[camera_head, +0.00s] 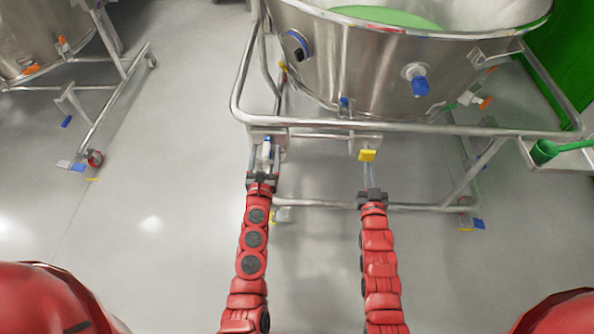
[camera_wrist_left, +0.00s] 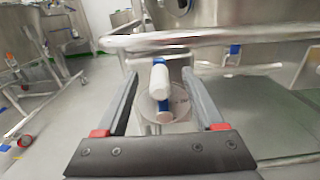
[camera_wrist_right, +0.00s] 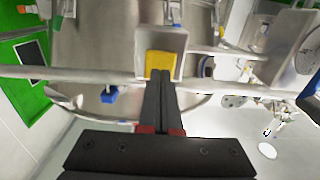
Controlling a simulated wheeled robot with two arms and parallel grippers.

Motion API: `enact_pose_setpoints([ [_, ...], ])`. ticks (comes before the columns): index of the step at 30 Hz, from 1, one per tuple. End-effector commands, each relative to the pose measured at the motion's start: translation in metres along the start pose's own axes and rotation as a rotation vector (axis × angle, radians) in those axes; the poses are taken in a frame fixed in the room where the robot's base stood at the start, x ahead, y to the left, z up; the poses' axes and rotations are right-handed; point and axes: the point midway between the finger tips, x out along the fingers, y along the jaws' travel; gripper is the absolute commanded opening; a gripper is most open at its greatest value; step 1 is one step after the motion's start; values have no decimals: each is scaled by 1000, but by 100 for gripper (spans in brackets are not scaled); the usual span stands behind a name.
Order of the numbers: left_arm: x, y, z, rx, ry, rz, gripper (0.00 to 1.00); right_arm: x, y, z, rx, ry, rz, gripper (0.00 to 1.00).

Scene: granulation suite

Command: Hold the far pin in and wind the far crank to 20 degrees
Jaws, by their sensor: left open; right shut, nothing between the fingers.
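A small crank with a white handle (camera_head: 266,148) is on the frame rail of the steel vessel. In the left wrist view the white handle (camera_wrist_left: 160,82) and its blue arm (camera_wrist_left: 165,132) lie in front of a round disc. My left gripper (camera_head: 263,166) is open, with its fingers on either side of the handle and a gap to each. A yellow pin (camera_head: 367,155) is at the same rail to the right. In the right wrist view the yellow pin (camera_wrist_right: 160,62) sits in a grey bracket. My right gripper (camera_wrist_right: 161,76) is shut and empty, its tips at the pin's lower edge; contact is unclear.
The steel vessel (camera_head: 360,70) stands behind a tubular rail (camera_head: 400,127) above both grippers. Blue knobs (camera_head: 419,86) project from the vessel. Another wheeled vessel frame (camera_head: 105,110) is at the left. The floor (camera_head: 150,200) between is clear.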

Motion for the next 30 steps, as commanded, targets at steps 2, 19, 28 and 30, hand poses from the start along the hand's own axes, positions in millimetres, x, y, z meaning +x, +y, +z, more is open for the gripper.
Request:
enact_pose_setpoints([
  [2, 0, 0, 0, 0, 0, 0, 70, 0, 0, 0, 0, 0, 0, 0],
  [19, 0, 0, 0, 0, 0, 0, 70, 19, 0, 1, 0, -1, 0, 0],
  [28, 0, 0, 0, 0, 0, 0, 70, 31, 0, -1, 0, 1, 0, 0],
  [30, 0, 0, 0, 0, 0, 0, 70, 34, 0, -2, 0, 3, 0, 0],
])
